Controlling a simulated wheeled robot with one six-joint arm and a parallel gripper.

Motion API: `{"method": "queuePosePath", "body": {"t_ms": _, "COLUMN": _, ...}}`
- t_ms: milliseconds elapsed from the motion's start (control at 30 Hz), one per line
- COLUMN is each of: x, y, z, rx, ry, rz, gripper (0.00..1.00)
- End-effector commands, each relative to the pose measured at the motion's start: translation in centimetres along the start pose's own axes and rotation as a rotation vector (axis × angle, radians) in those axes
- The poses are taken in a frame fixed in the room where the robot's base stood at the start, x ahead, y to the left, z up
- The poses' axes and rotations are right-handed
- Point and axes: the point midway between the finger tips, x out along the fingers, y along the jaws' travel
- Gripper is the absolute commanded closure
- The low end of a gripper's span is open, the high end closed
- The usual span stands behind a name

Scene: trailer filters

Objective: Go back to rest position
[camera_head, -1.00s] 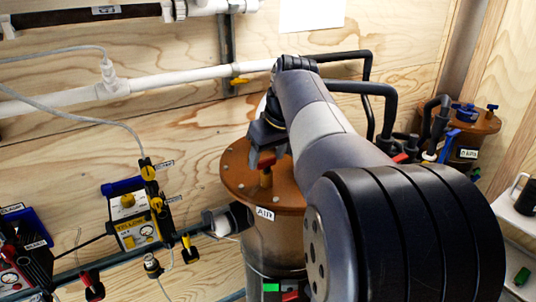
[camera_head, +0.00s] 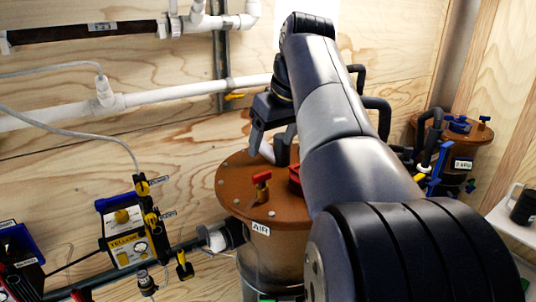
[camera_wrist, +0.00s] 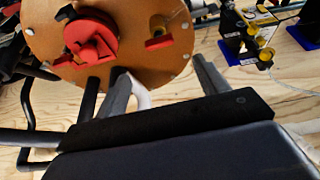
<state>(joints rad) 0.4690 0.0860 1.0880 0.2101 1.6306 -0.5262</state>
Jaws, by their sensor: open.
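My gripper (camera_head: 268,150) is open and empty, above the back of the brown round lid (camera_head: 240,185) of the filter tank labelled AIR. In the wrist view my gripper's two fingers (camera_wrist: 165,85) stand apart with nothing held between them. The lid (camera_wrist: 45,45) carries a small red-handled valve (camera_head: 261,185), which is clear of the fingers. A larger red knob (camera_wrist: 90,38) also sits on the lid; in the head view my arm hides most of it.
A second brown tank (camera_head: 470,145) with blue valves stands at the right. A yellow pump unit (camera_head: 125,230) is on the left. A white pipe (camera_head: 150,97) runs along the wooden wall (camera_head: 60,150). Black hoses (camera_head: 378,115) rise behind my arm.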

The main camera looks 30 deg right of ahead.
Motion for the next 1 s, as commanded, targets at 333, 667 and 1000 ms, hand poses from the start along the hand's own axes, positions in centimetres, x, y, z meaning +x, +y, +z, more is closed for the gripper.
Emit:
{"method": "queuePosePath", "body": {"t_ms": 333, "x": -1.2, "y": 0.0, "z": 0.0, "rx": 0.000, "ry": -0.001, "rz": 0.000, "gripper": 0.31}}
{"method": "queuePosePath", "body": {"t_ms": 667, "x": 0.2, "y": 0.0, "z": 0.1, "rx": 0.000, "ry": -0.003, "rz": -0.002, "gripper": 0.31}}
{"method": "queuePosePath", "body": {"t_ms": 1000, "x": 6.6, "y": -0.1, "z": 0.1, "rx": -0.001, "ry": -0.005, "rz": -0.004, "gripper": 0.31}}
